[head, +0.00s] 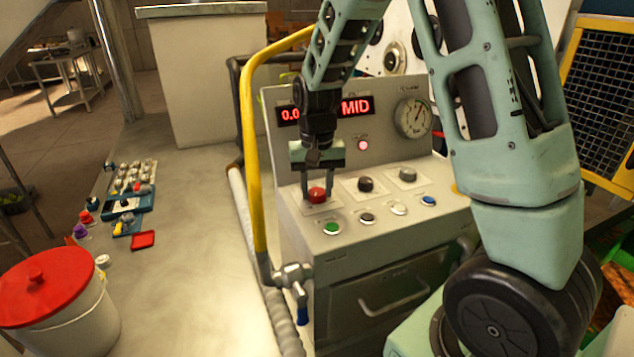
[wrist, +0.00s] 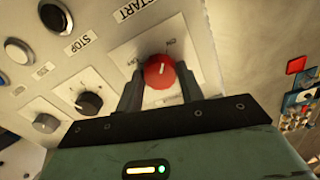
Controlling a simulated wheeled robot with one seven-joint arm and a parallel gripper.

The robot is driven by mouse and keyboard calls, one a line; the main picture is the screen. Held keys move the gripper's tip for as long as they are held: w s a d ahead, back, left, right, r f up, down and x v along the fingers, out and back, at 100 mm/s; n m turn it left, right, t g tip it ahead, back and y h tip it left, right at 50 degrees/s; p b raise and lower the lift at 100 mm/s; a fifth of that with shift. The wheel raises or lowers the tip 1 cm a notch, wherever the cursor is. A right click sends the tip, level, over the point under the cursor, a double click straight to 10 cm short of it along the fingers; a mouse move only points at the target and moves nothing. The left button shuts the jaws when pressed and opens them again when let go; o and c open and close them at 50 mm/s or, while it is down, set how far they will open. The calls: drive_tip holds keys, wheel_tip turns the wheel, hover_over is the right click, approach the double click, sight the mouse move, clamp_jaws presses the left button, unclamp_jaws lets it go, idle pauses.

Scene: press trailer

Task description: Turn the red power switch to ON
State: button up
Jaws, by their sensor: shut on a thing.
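The red power switch (head: 317,194) is a round knob on a pale square plate at the left of the machine's sloped control panel. In the wrist view the red knob (wrist: 159,71) has a white pointer line, with small lettering on the plate around it, too small to read surely. My gripper (head: 316,190) comes down from above, and its two fingers stand on either side of the knob. In the wrist view my gripper (wrist: 160,85) is shut on the knob's sides. Part of the knob's lower side is hidden by the fingers.
A black knob (head: 365,184) and a grey knob (head: 407,174) sit to the right. A green button (head: 332,228) and several others line the front. A red display (head: 355,107) reads MID beside a gauge (head: 413,117). A yellow pipe (head: 250,150) rises left of the panel.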

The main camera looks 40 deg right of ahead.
sight(317, 191)
drive_tip(key=shift+w+r+m+p, duration=0.1)
drive_tip(key=shift+m+p, duration=0.2)
drive_tip(key=shift+m, duration=0.5)
drive_tip(key=o, duration=1)
wheel_tip(317, 191, up, 17)
drive_tip(key=shift+r+b, duration=0.15)
drive_tip(key=shift+b, duration=0.7)
